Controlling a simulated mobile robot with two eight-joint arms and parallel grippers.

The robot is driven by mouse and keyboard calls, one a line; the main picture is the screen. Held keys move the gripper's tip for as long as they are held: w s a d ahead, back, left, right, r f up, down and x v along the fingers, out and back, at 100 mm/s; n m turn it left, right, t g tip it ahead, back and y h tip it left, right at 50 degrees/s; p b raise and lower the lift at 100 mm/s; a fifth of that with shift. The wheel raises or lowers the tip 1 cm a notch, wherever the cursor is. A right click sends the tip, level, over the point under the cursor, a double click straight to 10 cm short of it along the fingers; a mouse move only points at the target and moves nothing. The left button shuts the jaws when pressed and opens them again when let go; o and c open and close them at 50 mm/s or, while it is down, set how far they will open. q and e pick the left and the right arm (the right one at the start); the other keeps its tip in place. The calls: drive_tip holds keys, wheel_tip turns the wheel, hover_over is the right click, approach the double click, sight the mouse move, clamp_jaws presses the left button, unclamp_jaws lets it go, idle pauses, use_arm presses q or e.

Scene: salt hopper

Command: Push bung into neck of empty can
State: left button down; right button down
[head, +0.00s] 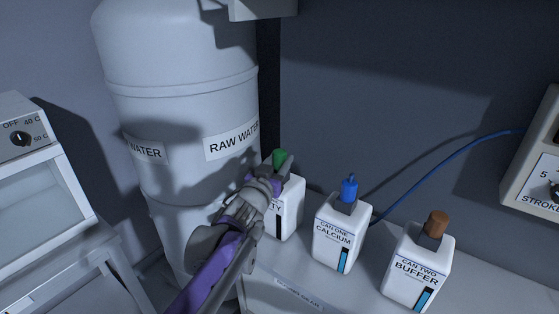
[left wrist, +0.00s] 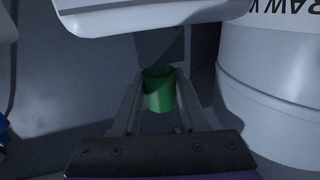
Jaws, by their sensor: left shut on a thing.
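The empty can (head: 288,212) is a white square can at the left of a row of three, with its label partly hidden behind my left gripper. The green bung (head: 280,158) shows at the top of this can, over its neck. My left gripper (head: 276,171) is shut on the bung. In the left wrist view the green bung (left wrist: 159,90) sits between the two fingers, with a pale can body (left wrist: 150,14) beyond it. I cannot tell whether the bung is inside the neck or just above it. My right gripper is not in view.
Can one, calcium (head: 340,232), with a blue cap (head: 349,188), and can two, buffer (head: 416,270), with a brown bung (head: 437,224), stand to the right. A large raw water drum (head: 185,100) stands close on the left. A blue hose (head: 440,166) runs behind the cans.

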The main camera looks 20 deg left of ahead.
sight(277, 169)
use_arm(q)
drive_tip(key=shift+f+b, duration=0.4)
drive_tip(key=shift+f, duration=0.3)
unclamp_jaws()
idle(0.4)
drive_tip(key=shift+s, duration=0.2)
drive_tip(key=shift+s+a, duration=0.15)
drive_tip(key=shift+s, duration=1.3)
drive_tip(key=shift+s+a, duration=0.1)
drive_tip(key=shift+s, duration=1.3)
drive_tip(key=s, duration=1)
drive_tip(key=shift+s+a, duration=0.4)
drive_tip(key=shift+a, duration=0.05)
